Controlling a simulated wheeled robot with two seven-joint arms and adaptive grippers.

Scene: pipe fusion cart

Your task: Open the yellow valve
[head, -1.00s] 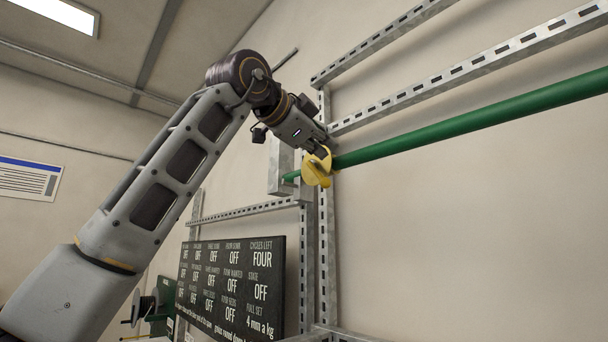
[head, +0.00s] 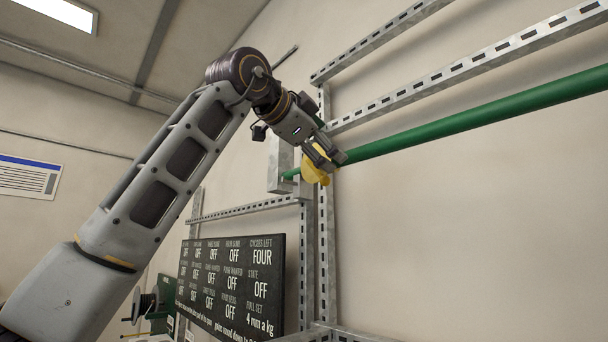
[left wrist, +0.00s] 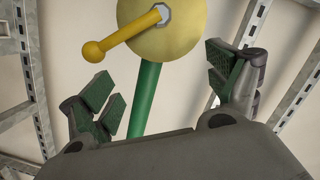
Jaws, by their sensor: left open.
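The yellow valve (head: 313,171) sits on a green pipe (head: 470,120) by the wall rails. In the left wrist view its round yellow body (left wrist: 180,38) is at the top centre. A yellow lever (left wrist: 125,34) with a ball end runs from a metal hub down to the left. My left gripper (head: 328,152) is at the valve and partly hides it. In the left wrist view the left gripper (left wrist: 163,88) is open, its green-padded fingers wide apart on either side of the pipe and below the lever. Nothing is between the pads except the pipe behind. The right gripper does not show.
Slotted metal rails (head: 470,59) cross the wall around the pipe. A grey box (head: 281,165) is fixed behind the valve. A dark status board (head: 232,285) hangs below, with green machinery (head: 160,305) beside it. The wall at right is open.

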